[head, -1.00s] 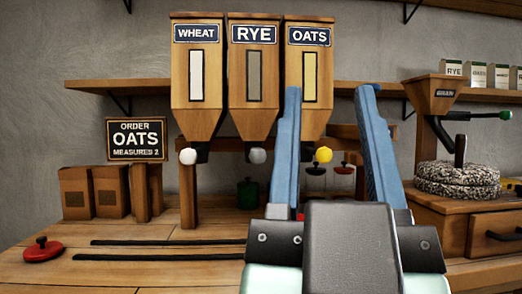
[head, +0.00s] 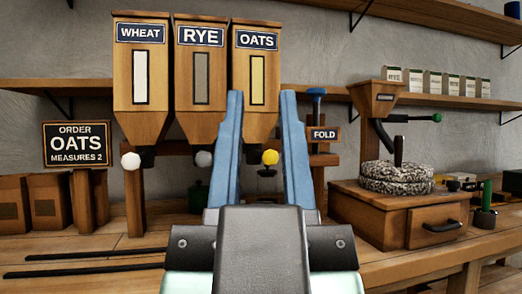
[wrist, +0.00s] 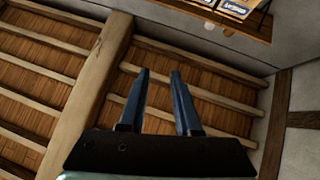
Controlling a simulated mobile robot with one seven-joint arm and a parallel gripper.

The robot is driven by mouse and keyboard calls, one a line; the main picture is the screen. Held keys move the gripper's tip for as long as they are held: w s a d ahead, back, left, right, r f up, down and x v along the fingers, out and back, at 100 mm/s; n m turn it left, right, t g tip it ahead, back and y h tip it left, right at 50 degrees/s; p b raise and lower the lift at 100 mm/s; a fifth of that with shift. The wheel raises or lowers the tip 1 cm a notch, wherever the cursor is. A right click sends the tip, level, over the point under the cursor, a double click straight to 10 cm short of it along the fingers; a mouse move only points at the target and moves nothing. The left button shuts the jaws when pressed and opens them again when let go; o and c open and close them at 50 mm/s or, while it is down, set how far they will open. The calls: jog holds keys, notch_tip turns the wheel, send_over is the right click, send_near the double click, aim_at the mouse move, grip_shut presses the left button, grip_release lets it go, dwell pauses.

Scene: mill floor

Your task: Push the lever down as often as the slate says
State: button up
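The slate (head: 76,145) stands at the left and reads ORDER OATS MEASURES 2. The OATS hopper (head: 257,85) hangs on the wall, right of the RYE hopper (head: 201,85) and the WHEAT hopper (head: 141,80). The oats lever's yellow knob (head: 270,157) shows between my fingers in the head view. The levers of the other two have pale knobs. My gripper (head: 262,95) is open and empty, its blue fingers apart in front of the oats hopper.
A hand mill with round stones (head: 396,178) stands on a drawer box at the right. A FOLD sign (head: 325,134) is right of my fingers. Two dark rails (head: 90,263) lie on the bench. Brown boxes (head: 45,203) stand at the left; small packets line the right shelf.

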grip_shut()
dwell(1.4)
